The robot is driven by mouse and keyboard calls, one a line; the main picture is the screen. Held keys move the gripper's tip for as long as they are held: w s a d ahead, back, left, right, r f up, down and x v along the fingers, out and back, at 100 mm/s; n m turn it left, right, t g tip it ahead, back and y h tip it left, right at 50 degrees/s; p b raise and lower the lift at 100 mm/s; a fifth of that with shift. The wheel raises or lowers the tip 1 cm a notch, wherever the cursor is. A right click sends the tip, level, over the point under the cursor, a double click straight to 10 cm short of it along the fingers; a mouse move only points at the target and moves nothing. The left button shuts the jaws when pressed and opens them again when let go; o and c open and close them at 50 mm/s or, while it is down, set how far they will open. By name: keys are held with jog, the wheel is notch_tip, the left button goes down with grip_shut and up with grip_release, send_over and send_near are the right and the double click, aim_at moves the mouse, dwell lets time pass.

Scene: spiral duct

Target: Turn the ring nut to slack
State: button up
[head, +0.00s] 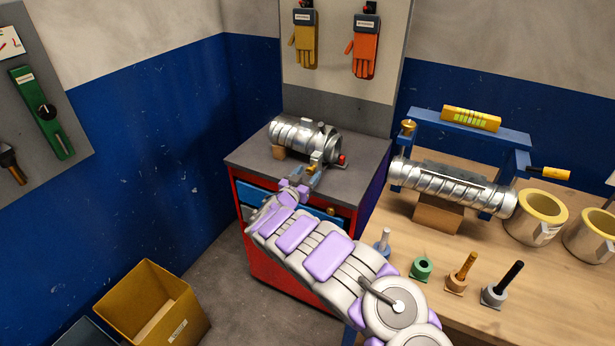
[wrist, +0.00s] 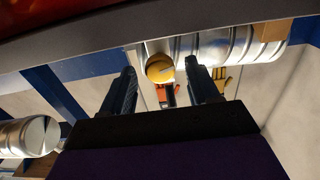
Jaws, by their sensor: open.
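A shiny spiral metal duct (head: 300,138) lies on top of a red cabinet, and it also crosses the top of the wrist view (wrist: 215,45). A round yellow-brass piece (wrist: 160,68), perhaps the ring nut, sits at the duct's end in the wrist view. A small brass piece (head: 316,157) shows at the duct's near right end in the head view. My gripper (head: 317,172) is at that end; in the wrist view its two dark fingers (wrist: 163,72) are apart, with the round piece seen between them. I cannot tell whether they touch it.
A red knob (head: 341,160) is close to the right of my gripper. A second spiral duct (head: 450,187) rests on the wooden bench (head: 565,290) under a blue frame (head: 470,122). Several small fittings stand along the bench front. A yellow bin (head: 150,305) is on the floor.

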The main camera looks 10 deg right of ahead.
jog(key=shift+w+d, duration=0.35)
jog(key=shift+w, duration=0.05)
jog(key=shift+a, duration=0.1)
jog(key=shift+a, duration=0.1)
jog(key=shift+a, duration=0.1)
jog(key=shift+c, duration=0.3)
jog(key=c, duration=1)
